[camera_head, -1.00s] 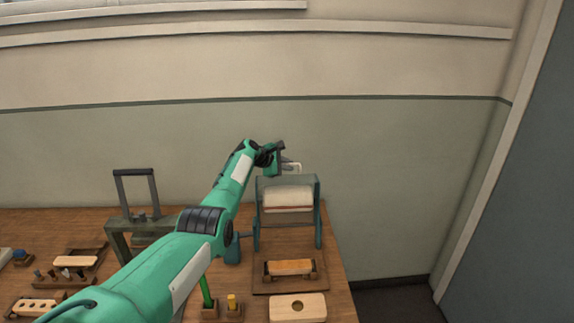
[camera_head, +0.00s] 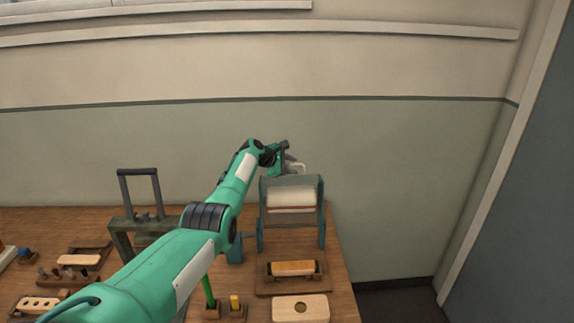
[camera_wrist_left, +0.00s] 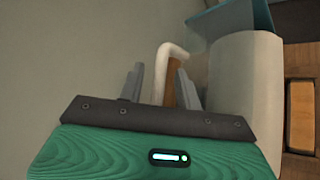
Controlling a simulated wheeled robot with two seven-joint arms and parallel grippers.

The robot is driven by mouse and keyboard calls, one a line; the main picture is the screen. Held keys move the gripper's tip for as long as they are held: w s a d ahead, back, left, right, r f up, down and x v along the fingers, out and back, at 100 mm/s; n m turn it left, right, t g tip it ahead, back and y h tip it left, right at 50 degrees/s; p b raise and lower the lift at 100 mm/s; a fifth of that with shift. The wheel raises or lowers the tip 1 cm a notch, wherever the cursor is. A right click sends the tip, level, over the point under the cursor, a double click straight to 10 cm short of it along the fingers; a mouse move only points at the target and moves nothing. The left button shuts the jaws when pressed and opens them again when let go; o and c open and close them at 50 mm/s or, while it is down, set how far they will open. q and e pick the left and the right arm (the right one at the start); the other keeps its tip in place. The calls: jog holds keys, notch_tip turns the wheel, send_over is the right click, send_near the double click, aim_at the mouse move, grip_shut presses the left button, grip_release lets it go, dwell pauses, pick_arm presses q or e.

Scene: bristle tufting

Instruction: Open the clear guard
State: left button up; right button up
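The machine with blue-green side frames (camera_head: 321,215) stands at the table's right rear, with a pale roller (camera_head: 291,198) between them. The clear guard (camera_head: 291,181) looks like a greyish see-through panel over the roller's top. A white bent handle (camera_head: 298,167) rises at its upper back edge; the handle also shows in the left wrist view (camera_wrist_left: 166,62). My left gripper (camera_head: 289,161) is at this handle. In the left wrist view its two grey fingers (camera_wrist_left: 158,88) are apart, with the handle between or just beyond them; contact cannot be told. My right gripper is not in view.
In front of the machine lie a wooden brush block in a holder (camera_head: 293,268) and a block with a hole (camera_head: 300,308). A dark press-like frame (camera_head: 140,190) and several small wooden parts stand at left. The wall is close behind.

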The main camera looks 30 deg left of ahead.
pick_arm(q)
jog(key=shift+s+a, duration=0.1)
jog(key=shift+p+v, duration=0.5)
jog(key=shift+v, duration=0.75)
jog(key=b+v, duration=0.2)
jog(key=v, duration=0.7)
jog(key=shift+s+r+b, duration=0.25)
jog(key=shift+s+b, duration=0.1)
jog(key=shift+s+a+r, duration=0.2)
jog(key=shift+s+r, duration=0.2)
jog(key=shift+s, duration=0.05)
